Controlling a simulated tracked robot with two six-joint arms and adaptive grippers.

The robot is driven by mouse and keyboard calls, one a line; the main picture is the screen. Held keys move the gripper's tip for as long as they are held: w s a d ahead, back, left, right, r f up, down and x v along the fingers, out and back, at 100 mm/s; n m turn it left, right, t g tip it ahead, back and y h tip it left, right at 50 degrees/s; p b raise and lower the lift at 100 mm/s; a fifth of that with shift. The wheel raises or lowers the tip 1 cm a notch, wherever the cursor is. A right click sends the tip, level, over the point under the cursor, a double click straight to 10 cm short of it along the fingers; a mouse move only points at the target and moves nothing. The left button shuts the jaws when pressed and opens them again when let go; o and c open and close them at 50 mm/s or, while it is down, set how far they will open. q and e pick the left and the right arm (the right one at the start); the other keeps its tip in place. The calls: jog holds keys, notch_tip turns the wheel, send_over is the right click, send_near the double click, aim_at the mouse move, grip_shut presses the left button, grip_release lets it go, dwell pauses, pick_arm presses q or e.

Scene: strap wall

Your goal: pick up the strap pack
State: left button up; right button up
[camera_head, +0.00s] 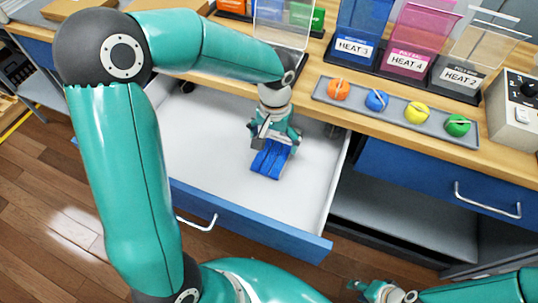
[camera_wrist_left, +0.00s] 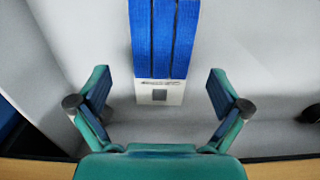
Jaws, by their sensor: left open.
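The strap pack (camera_head: 268,163) is a blue strapped bundle lying in the open white-floored drawer (camera_head: 220,180). In the left wrist view the strap pack (camera_wrist_left: 166,38) shows blue bands and a white end label with a dark square. My left gripper (camera_head: 273,145) is open above the label end of the pack. In the wrist view its fingers stand on either side of the label, with clear gaps; whether they are down at its height I cannot tell. My right gripper (camera_head: 378,291) is at the lower right, away from the drawer, too small and partly cut off to read.
The wooden worktop (camera_head: 385,120) above the drawer holds a grey tray (camera_head: 395,113) of coloured balls, labelled bins (camera_head: 350,48) and a control box (camera_head: 512,105). Drawer walls surround the pack. A small dark object (camera_wrist_left: 310,115) shows at the right in the wrist view.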

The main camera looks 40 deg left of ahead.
aim_at(272, 155)
pick_arm(q)
jog(key=shift+s+a+f, duration=0.1)
jog(key=shift+s+f, duration=0.05)
jog(key=shift+f, duration=2.7)
jog(key=c, duration=1)
jog(key=shift+a+r, duration=0.2)
jog(key=shift+r, duration=0.2)
notch_tip(272, 155, up, 6)
jog(key=shift+r, duration=0.1)
jog(key=s+a, duration=0.4)
jog(key=a, duration=0.5)
jog(key=s+a+b, duration=0.1)
jog(key=s+a, duration=0.3)
jog(key=a, duration=0.4)
jog(key=shift+s+a, duration=0.25)
jog(key=shift+a, duration=0.15)
